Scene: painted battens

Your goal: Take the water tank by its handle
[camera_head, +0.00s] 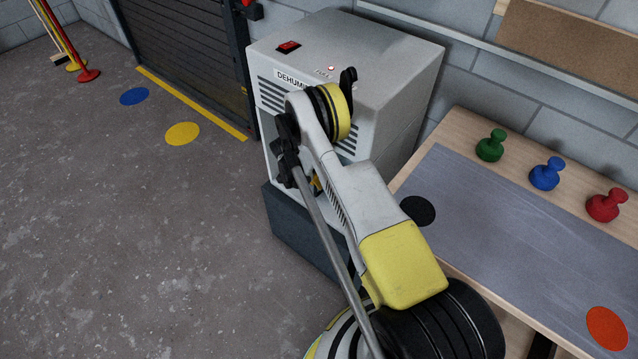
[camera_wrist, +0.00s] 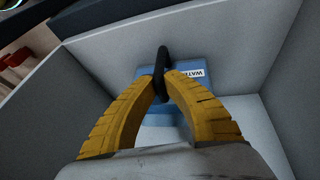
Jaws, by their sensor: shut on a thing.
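The water tank (camera_wrist: 190,75) shows in the wrist view as a blue block with a white label, of which I read "WATE". It sits between pale grey walls. Its black handle (camera_wrist: 161,55) stands up in front of it. My gripper (camera_wrist: 163,85) has its two yellow fingers closed on the handle, with the fingertips on either side of its lower part. In the head view the dehumidifier (camera_head: 385,55) is a grey-white cabinet with a red switch on top. My arm covers much of its front, and the tank is hidden there.
The dehumidifier stands on a dark plinth (camera_head: 300,238). To its right is a wooden bench (camera_head: 468,125) with a grey mat and green (camera_head: 490,146), blue (camera_head: 546,174) and red (camera_head: 606,205) knobbed pieces. The floor (camera_head: 130,235) to the left is open.

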